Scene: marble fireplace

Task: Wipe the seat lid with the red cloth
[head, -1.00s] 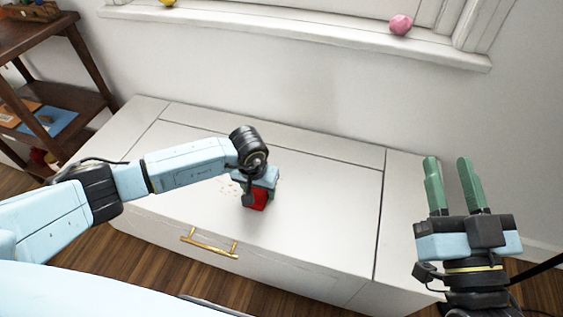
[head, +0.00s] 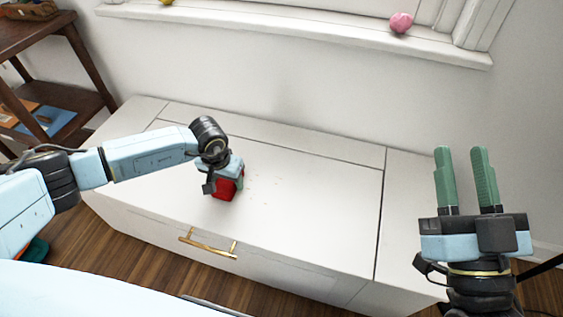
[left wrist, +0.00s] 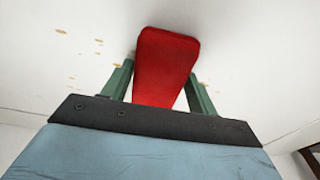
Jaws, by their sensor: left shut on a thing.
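The red cloth (head: 225,187) is a folded red block between the fingers of my left gripper (head: 228,188). In the left wrist view the cloth (left wrist: 167,62) stands between the two green fingers, its far end at or just over the white surface. The left gripper is shut on it and points down over the left half of the white seat lid (head: 310,200). Small brown crumbs (head: 262,187) lie on the lid just right of the cloth, and crumbs (left wrist: 97,52) show left of it in the left wrist view. My right gripper (head: 466,160) is open and empty at the right.
A brass handle (head: 208,245) is on the bench front. A window sill (head: 300,35) with a pink ball (head: 401,22) is above the bench. A dark wooden shelf (head: 60,95) stands at the left. The lid's right part is clear.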

